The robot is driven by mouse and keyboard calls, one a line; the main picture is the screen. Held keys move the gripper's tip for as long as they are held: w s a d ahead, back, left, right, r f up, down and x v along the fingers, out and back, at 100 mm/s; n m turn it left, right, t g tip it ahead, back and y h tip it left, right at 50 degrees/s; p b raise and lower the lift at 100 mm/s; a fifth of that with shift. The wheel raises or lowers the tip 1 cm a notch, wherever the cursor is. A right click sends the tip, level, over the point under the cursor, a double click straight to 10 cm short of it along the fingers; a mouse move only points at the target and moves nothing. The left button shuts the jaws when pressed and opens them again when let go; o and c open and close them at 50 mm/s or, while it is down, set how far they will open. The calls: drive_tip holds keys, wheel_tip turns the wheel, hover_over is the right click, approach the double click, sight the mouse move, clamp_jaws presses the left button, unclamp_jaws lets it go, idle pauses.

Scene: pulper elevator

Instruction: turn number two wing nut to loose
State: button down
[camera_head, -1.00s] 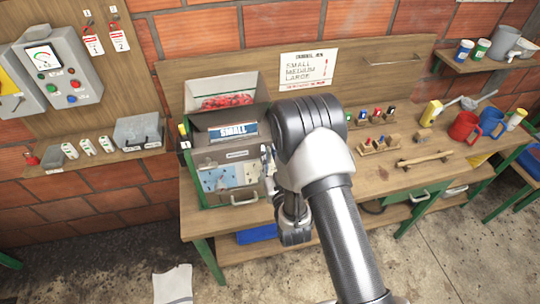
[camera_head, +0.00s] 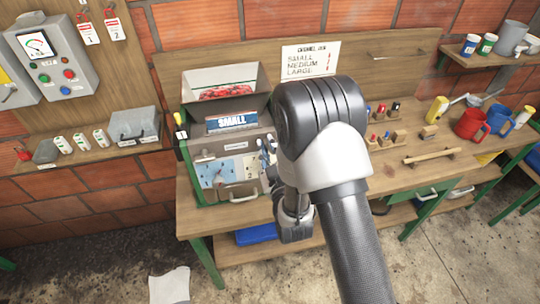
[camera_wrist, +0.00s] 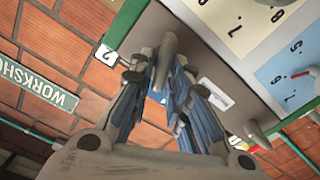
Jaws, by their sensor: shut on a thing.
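The pulper (camera_head: 208,150) is a grey box with a green frame and a "SMALL" sign, standing on the bench. My gripper (camera_head: 266,152) is at its right side, partly hidden by my own arm. In the wrist view, my gripper (camera_wrist: 163,75) is shut on a grey-brown wing nut (camera_wrist: 166,48), whose elongated wing stands up between the fingertips. A white tag with a "2" (camera_wrist: 107,54) sits beside it. The wing nut is not distinguishable in the head view. How far it is turned cannot be told.
The pulper's front has white and blue dial panels (camera_head: 211,173) and a handle (camera_head: 244,198). Red fruit (camera_head: 228,91) fills the hopper. A control box (camera_head: 50,58) hangs at left. Small tools, a wooden bar (camera_head: 432,156) and mugs (camera_head: 470,125) lie to the right on the bench.

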drive_tip(key=n+b, duration=0.3)
drive_tip(key=b, duration=0.1)
drive_tip(key=n+b, duration=0.3)
drive_tip(key=f+n+b, duration=0.1)
drive_tip(key=n+b, duration=0.2)
drive_tip(key=b, duration=0.1)
drive_tip(key=shift+s+a+n+b, duration=0.1)
drive_tip(key=shift+a+n+b, duration=0.25)
drive_tip(key=shift+a+n, duration=0.05)
drive_tip(key=shift+f+n+b, duration=0.1)
drive_tip(key=shift+n+b, duration=1.25)
drive_tip(key=shift+n, duration=0.05)
drive_tip(key=c, duration=1.6)
unclamp_jaws()
